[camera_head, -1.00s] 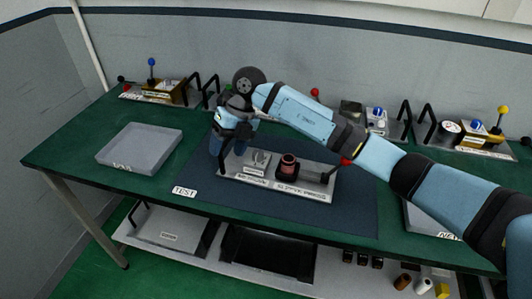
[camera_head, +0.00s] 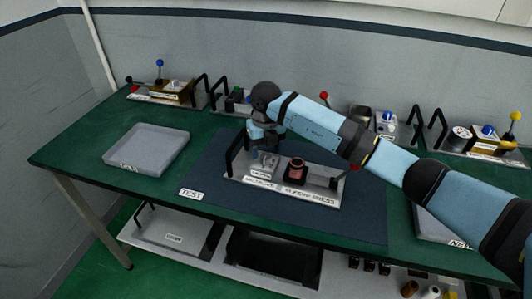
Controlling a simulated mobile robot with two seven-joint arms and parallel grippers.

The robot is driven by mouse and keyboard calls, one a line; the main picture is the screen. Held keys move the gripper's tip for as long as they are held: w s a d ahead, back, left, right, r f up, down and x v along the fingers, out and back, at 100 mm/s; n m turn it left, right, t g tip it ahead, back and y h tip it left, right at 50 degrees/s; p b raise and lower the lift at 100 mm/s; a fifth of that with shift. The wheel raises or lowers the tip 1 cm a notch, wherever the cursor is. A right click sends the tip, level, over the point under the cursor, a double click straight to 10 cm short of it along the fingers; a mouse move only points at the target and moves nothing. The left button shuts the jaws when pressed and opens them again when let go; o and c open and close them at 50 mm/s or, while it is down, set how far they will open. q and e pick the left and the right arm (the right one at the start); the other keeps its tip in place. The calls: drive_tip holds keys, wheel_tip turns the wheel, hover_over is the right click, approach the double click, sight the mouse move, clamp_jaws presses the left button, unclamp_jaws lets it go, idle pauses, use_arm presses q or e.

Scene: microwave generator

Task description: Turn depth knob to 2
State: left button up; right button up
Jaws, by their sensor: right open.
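A grey press fixture (camera_head: 320,190) with a labelled front edge sits on the dark blue mat (camera_head: 215,205) in the middle of the green table. On it stand a dark reddish round part (camera_head: 296,168) and, left of that, a small metal piece with a label (camera_head: 262,170); which part is the depth knob is too small to tell. My right gripper (camera_head: 262,154) is open and points down just above the metal piece at the fixture's left end. Its fingertips are partly hidden, and contact cannot be told. My left gripper is not in view.
A grey tray (camera_head: 147,151) lies at the left and another tray (camera_head: 440,228) at the right, partly behind my arm. Several other fixtures with handles and coloured knobs line the back edge by the wall. A "TEST" label (camera_head: 191,195) marks the mat's front-left corner.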

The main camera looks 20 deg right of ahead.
drive_tip(key=shift+f, duration=1.15)
drive_tip(key=c, duration=0.9)
drive_tip(key=shift+c, duration=0.2)
